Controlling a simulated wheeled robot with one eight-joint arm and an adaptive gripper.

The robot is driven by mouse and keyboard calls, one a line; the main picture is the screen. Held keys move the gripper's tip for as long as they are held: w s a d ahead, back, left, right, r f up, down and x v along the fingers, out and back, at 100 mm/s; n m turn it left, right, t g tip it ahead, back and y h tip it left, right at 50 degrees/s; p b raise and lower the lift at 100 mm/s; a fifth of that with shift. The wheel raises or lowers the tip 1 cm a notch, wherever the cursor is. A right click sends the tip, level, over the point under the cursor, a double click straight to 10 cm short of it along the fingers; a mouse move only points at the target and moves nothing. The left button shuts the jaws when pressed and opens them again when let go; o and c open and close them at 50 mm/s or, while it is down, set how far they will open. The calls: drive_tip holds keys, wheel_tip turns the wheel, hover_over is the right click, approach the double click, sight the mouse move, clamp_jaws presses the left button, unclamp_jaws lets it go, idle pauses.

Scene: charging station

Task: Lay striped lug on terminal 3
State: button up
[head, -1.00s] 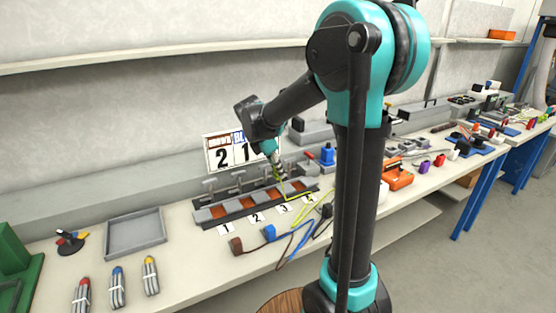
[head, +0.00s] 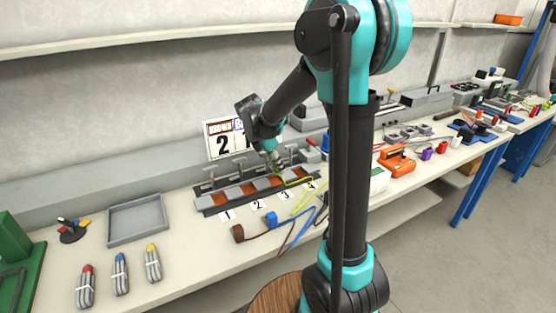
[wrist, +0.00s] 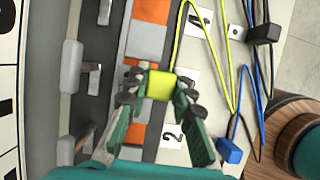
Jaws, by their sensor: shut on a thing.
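My gripper (wrist: 160,92) is shut on the striped lug (wrist: 160,86), a yellow-green block, with its fingers on either side. A yellow-green cable (head: 308,197) runs from the lug towards the bench front. In the head view my gripper (head: 275,172) is low over the terminal block (head: 208,202), behind the card for terminal 3 (head: 286,195). The block has grey and orange sections, also seen in the wrist view (wrist: 146,42). The fingers and lug hide the section under them. I cannot tell whether the lug touches it.
Grey T-shaped clamps (wrist: 71,68) stand along the block's back side. A blue lug (head: 271,218) and a brown lug (head: 238,233) lie in front with their cables. A sign (head: 222,140) stands behind. A grey tray (head: 137,221) is at the left.

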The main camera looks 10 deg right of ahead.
drive_tip(key=shift+f, duration=1.15)
drive_tip(key=shift+f, duration=1.65)
idle(0.5)
drive_tip(key=o, duration=1.1)
drive_tip(key=v, duration=1.2)
drive_tip(key=shift+s, duration=0.1)
